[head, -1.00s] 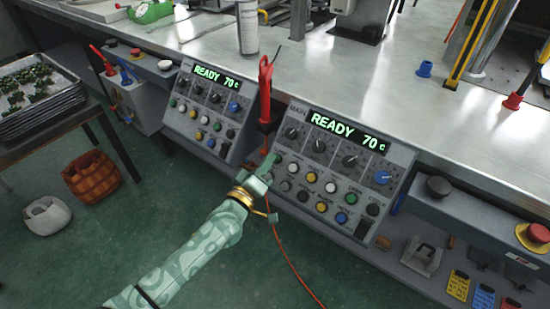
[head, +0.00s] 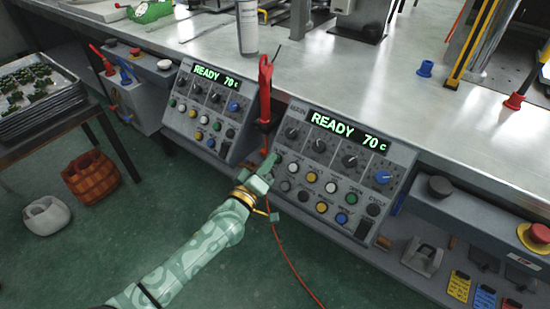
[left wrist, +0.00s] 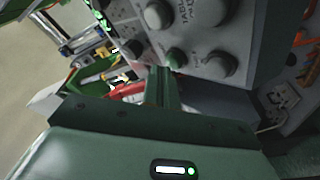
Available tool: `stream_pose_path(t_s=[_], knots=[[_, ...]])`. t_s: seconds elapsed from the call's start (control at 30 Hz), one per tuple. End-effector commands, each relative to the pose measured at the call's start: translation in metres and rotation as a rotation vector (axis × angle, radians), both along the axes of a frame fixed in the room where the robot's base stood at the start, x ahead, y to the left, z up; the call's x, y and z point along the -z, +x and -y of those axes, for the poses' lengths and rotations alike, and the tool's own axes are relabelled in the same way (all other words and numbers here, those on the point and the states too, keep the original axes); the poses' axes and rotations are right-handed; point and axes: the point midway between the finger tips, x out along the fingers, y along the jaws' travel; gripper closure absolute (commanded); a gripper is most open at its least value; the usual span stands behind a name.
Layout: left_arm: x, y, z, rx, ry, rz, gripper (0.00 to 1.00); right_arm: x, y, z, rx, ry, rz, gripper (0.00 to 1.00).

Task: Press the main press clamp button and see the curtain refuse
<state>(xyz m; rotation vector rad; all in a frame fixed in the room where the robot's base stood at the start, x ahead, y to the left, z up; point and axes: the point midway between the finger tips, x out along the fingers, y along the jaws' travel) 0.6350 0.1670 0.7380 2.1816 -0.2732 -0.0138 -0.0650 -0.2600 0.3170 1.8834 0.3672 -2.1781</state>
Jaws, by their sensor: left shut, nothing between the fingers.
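The main press panel (head: 340,172) is a grey box at the bench front, marked MAIN, with a green display (head: 348,130) reading READY 70 c. It has dark knobs, one blue knob (head: 382,177), and rows of coloured buttons. My left gripper (head: 270,163) is shut and empty, its tip at the panel's left edge, over the left end of the button rows. In the left wrist view the fingers (left wrist: 161,88) point at a green button (left wrist: 175,57) close ahead; I cannot tell if they touch. The clamp label is not readable. My right gripper is not in view.
A second panel (head: 208,110) stands to the left, also reading READY 70 c. A red-handled tool (head: 265,90) stands between the panels. A red cable (head: 283,250) hangs below. A red stop button (head: 535,235) is at the right. Baskets (head: 90,178) stand on the floor at left.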

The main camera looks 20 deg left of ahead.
Motion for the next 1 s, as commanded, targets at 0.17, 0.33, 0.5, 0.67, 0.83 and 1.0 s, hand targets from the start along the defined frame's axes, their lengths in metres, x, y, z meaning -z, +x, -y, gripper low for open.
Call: stream_pose_path(t_s=[0.17, 0.33, 0.5, 0.67, 0.83, 1.0], knots=[[0.0003, 0.0003, 0.0002, 0.0, -0.001, 0.0, 1.0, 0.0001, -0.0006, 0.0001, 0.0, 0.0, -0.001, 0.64], [0.002, 0.0015, 0.0006, 0.0, -0.001, -0.001, 1.0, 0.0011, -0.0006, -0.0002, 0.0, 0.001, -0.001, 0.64], [0.0033, 0.003, 0.0011, 0.0, -0.001, -0.001, 1.0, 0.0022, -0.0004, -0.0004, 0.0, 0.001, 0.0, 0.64], [0.0044, 0.0046, 0.0016, 0.0, -0.001, 0.0, 1.0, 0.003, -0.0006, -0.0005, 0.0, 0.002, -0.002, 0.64], [0.0055, 0.0061, 0.0023, 0.0, -0.001, 0.0, 1.0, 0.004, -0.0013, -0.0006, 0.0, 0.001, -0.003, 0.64], [0.0052, 0.006, 0.0024, 0.0, -0.001, 0.0, 1.0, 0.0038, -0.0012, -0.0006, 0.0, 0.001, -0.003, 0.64]])
